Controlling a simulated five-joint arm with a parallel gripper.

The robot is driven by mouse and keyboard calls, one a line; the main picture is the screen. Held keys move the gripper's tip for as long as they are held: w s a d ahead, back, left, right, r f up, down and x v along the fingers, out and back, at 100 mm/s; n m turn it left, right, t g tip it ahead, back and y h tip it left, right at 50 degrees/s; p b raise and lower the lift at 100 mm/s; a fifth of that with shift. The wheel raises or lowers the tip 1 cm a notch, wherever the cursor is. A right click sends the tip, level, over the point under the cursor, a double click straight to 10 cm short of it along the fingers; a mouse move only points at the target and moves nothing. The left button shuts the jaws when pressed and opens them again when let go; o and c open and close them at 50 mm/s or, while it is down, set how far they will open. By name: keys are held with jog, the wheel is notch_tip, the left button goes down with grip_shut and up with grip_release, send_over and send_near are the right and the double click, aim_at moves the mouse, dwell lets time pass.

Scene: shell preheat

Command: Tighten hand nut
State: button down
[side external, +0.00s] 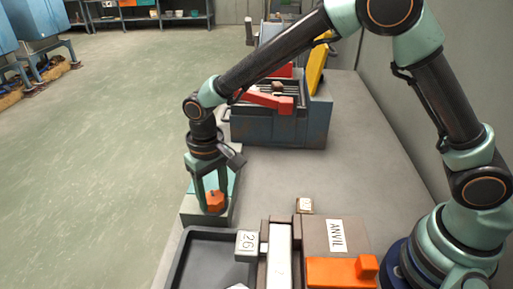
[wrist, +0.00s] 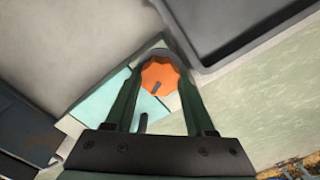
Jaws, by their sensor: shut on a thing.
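The hand nut (side external: 215,201) is an orange, lobed knob on top of a pale block with a teal plate (side external: 187,213). It stands at the left edge of the bench in the side external view. My gripper (side external: 214,204) points down and is shut on the hand nut, one finger on each side. In the wrist view the hand nut (wrist: 160,77) sits between the two fingertips, with a dark stud end showing near its middle. The teal plate (wrist: 106,102) shows to the left of the fingers.
A dark tray (side external: 178,262) lies close in front of the block. A block marked 26 (side external: 247,243), an anvil block (side external: 335,235) and an orange piece (side external: 335,272) stand to the right. A blue-grey machine with a red handle (side external: 270,101) stands behind. The bench between is clear.

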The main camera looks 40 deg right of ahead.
aim_at(214, 196)
jog(key=m, duration=0.4)
jog(key=shift+r+m, duration=0.1)
jog(key=shift+m, duration=0.6)
jog(key=shift+c, duration=1.2)
grip_release()
notch_tip(214, 196, up, 12)
jog(key=shift+d+r, duration=0.1)
